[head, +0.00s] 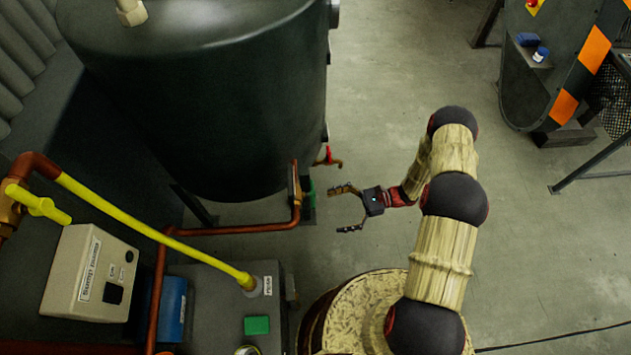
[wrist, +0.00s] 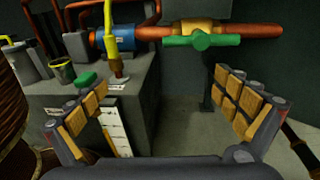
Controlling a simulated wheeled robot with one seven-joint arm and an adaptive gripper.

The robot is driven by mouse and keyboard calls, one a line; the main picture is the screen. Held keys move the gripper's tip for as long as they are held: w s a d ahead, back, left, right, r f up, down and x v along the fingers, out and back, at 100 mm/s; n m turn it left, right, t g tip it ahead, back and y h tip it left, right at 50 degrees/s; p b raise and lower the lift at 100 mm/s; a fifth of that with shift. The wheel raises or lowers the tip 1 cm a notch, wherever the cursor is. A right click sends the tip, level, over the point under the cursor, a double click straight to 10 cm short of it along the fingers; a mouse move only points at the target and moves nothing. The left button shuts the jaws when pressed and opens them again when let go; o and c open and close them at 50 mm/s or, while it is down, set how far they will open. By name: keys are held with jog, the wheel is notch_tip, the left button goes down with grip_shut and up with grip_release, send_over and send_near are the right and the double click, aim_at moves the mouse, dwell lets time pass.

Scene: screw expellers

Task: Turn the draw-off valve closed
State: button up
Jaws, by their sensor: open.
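A green-handled valve (wrist: 201,41) with a brass body sits on a copper pipe in the wrist view, its handle lying roughly along the pipe. Its green handle also shows in the head view (head: 308,193), low beside the dark tank. A small red-handled tap (head: 327,158) sticks out of the tank's lower side. No label shows which one is the draw-off valve. My gripper (head: 346,209) is open and empty, to the right of the green handle and apart from it. In the wrist view my gripper (wrist: 161,88) has its fingers spread below the valve, with a gap to it.
The large dark tank (head: 215,110) stands at the upper left. A yellow-handled valve (head: 38,204), yellow pipe (head: 150,228) and copper pipe (head: 235,230) run around a grey cabinet (head: 212,300) with a green block (head: 257,325). Open floor (head: 400,85) lies right of the tank.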

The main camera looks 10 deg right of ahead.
jog(key=t, duration=0.2)
send_near(312, 193)
notch_tip(312, 193, down, 3)
jog(key=a, duration=0.2)
jog(key=shift+m+y, duration=0.4)
jog(key=shift+y, duration=0.1)
jog(key=shift+w+a+r+b, duration=0.1)
jog(key=shift+a+r+b, duration=0.15)
jog(key=shift+a, duration=1.05)
jog(key=shift+w+a+r+b, duration=0.1)
jog(key=shift+a+r+b, duration=0.2)
jog(key=shift+a, duration=1)
jog(key=shift+w+a+r+b, duration=0.1)
jog(key=shift+a+b, duration=0.25)
jog(key=shift+a, duration=1)
jog(key=shift+s, duration=0.1)
jog(key=c, duration=0.3)
jog(key=c, duration=0.8)
jog(key=shift+c, duration=0.2)
